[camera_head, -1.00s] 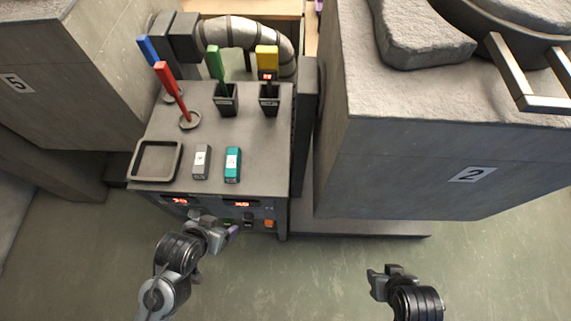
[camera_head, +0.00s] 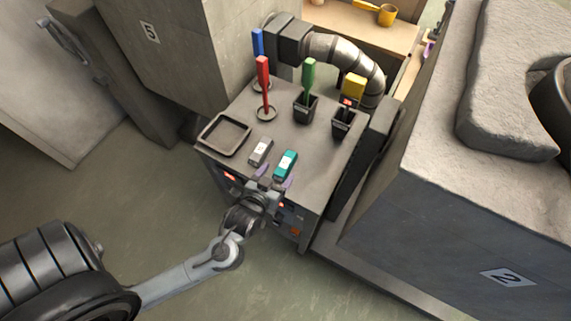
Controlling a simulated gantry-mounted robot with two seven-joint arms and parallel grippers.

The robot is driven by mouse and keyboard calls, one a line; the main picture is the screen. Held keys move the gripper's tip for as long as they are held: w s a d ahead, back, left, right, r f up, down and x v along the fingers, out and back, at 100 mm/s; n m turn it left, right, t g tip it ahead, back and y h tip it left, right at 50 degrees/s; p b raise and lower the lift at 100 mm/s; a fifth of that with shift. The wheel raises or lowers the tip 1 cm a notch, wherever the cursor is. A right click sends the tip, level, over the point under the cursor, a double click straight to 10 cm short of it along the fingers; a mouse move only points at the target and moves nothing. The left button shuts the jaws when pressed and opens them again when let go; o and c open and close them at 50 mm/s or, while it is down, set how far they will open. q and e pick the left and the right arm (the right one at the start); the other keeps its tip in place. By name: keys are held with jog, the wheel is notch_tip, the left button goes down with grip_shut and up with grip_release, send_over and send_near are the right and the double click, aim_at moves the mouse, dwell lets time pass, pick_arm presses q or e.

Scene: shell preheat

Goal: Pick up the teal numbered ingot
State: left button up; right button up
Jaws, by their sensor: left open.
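The teal numbered ingot (camera_head: 285,165) lies on the dark control table, near its front edge, with a white label on top. A grey ingot (camera_head: 261,151) with a white label lies just to its left. My left gripper (camera_head: 273,179) is open at the table's front edge, its purple-tipped fingers just in front of the two ingots. It appears empty, and I cannot tell whether a finger touches the teal ingot. My right gripper is out of the picture.
A square black tray (camera_head: 225,136) sits left of the ingots. Red (camera_head: 264,88), blue (camera_head: 257,44), green (camera_head: 309,78) and yellow (camera_head: 353,87) handles stand behind them. A large stone block (camera_head: 440,170) is at the right, and a duct (camera_head: 345,52) runs behind.

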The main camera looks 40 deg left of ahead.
aim_at(284, 165)
pick_arm(q)
jog(key=x, duration=0.2)
jog(key=shift+w+f, duration=0.15)
jog(key=shift+w, duration=0.1)
jog(key=shift+w+a+f+b, duration=0.2)
jog(key=shift+w+f+b, duration=0.05)
jog(key=shift+f+b, duration=0.1)
jog(key=x, duration=0.1)
jog(key=b+x, duration=0.1)
jog(key=x, duration=0.1)
jog(key=shift+a+f, duration=0.15)
jog(key=shift+f, duration=0.15)
jog(key=shift+w+a+f, duration=0.1)
jog(key=shift+w+f, duration=0.1)
jog(key=shift+w, duration=0.35)
grip_shut()
